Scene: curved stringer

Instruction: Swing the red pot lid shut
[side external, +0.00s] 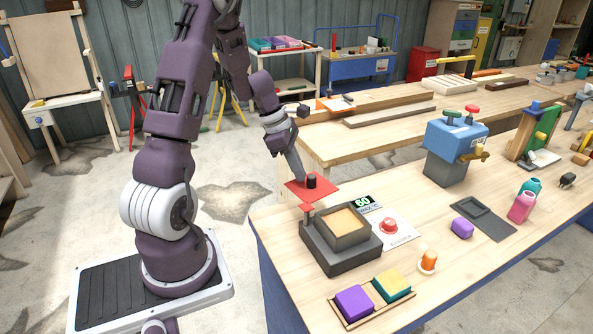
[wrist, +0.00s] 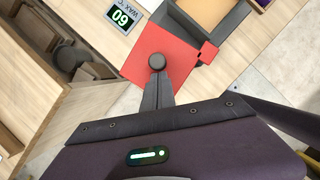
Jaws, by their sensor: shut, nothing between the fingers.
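The red pot lid (side external: 318,190) is a flat red plate with a round dark knob (side external: 311,181). It is swung out to the back left of the dark square wax pot (side external: 336,253), joined near a small red tab on a post at the pot's left corner. The pot's tan wax shows uncovered. In the wrist view the lid (wrist: 165,88) lies beside the pot (wrist: 228,27). My gripper (side external: 302,179) is shut and empty, its tips at the knob; in the wrist view the fingertips (wrist: 157,74) are right against or over the knob. I cannot tell whether they touch.
A temperature display (side external: 363,202) and a red button (side external: 388,225) stand behind and right of the pot. An orange-topped item (side external: 428,261) stands to the right. A blue machine (side external: 452,150) is further back.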

